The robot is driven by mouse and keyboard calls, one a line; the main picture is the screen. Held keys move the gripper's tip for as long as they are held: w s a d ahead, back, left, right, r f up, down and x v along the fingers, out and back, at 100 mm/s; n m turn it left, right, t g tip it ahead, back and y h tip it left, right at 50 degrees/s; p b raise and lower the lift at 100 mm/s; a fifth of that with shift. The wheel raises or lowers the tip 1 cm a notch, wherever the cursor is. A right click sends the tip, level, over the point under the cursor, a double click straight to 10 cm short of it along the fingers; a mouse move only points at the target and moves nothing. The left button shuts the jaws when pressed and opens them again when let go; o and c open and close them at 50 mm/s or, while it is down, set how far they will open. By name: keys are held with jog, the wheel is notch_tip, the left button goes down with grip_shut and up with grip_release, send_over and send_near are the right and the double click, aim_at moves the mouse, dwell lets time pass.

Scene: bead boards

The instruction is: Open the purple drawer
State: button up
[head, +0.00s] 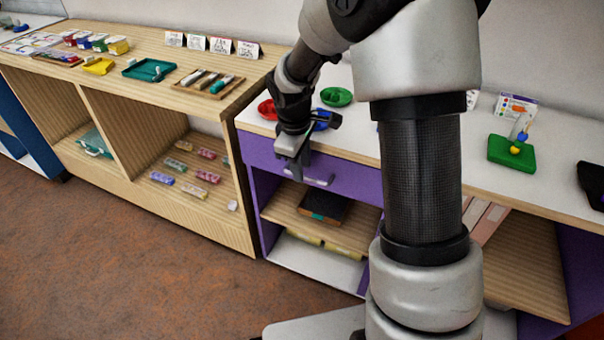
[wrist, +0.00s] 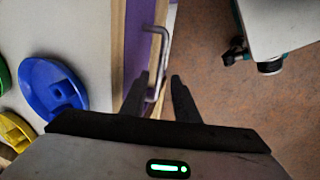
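The purple drawer (head: 352,182) is under the white counter top, and its front looks flush with the unit. Its grey bar handle (head: 320,181) runs along the front. In the wrist view the purple front (wrist: 138,38) and the handle (wrist: 160,50) show ahead of the fingers. My gripper (head: 298,172) is at the left end of the handle. In the wrist view my gripper (wrist: 161,80) has its fingers apart, with the handle's near end between them, closer to the left finger. Whether a finger touches the handle cannot be told.
On the counter are a red dish (head: 267,109), a green dish (head: 336,96) and a blue dish (wrist: 52,88). An open shelf (head: 345,238) with a dark box (head: 322,207) lies below the drawer. The brown floor (head: 150,270) in front is clear.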

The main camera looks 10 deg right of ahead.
jog(key=shift+w+d+f, duration=0.1)
jog(key=shift+w+f, duration=0.05)
jog(key=shift+f, duration=0.85)
grip_shut()
